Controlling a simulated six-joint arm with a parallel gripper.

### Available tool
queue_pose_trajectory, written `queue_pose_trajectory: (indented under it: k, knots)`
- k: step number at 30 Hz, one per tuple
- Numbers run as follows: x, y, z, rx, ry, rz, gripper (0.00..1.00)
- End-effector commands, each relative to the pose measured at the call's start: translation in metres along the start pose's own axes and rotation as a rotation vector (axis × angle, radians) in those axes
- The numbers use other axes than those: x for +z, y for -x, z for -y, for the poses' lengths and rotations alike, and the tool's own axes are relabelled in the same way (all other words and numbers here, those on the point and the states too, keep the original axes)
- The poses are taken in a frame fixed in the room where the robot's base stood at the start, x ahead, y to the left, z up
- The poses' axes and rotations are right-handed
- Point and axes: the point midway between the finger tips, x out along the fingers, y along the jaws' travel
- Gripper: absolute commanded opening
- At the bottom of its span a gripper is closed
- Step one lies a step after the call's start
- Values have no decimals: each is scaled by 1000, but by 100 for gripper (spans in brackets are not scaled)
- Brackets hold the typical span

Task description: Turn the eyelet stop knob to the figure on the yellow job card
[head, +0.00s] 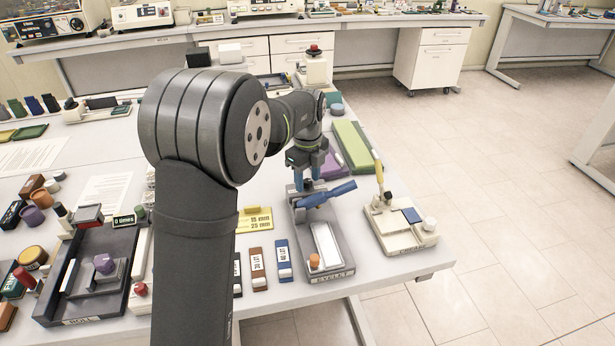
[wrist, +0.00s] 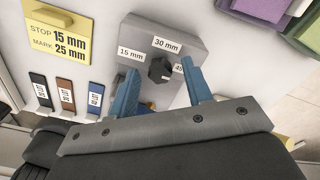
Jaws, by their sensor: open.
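The eyelet stop knob (wrist: 160,69) is dark and faceted, on a grey block (wrist: 203,36) in the wrist view. Labels 15 mm, 30 mm and a partly covered 45 surround it. I cannot tell which figure it points to. The yellow job card (wrist: 58,32) reads STOP 15 mm, MARK 25 mm; it also shows in the head view (head: 260,219). My gripper (wrist: 159,67) is open, its blue fingers on either side of the knob; contact cannot be told. In the head view my gripper (head: 309,178) is over the back of the eyelet press (head: 340,272).
The press has a blue lever (head: 328,194) close to my gripper. A cream device (head: 401,226) stands to its right. Several labelled blocks, including a brown one (head: 258,268) and a blue one (head: 283,260), stand to its left. Purple and green items lie behind.

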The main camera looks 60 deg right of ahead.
Motion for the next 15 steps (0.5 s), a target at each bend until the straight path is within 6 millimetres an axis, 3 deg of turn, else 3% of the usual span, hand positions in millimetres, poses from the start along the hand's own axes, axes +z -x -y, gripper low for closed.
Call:
queue_pose_trajectory:
  k: [5,12,15]
  knots:
    - [0,0,0,0,0,0,46]
    - [0,0,0,0,0,0,1]
    - [0,0,0,0,1,0,1]
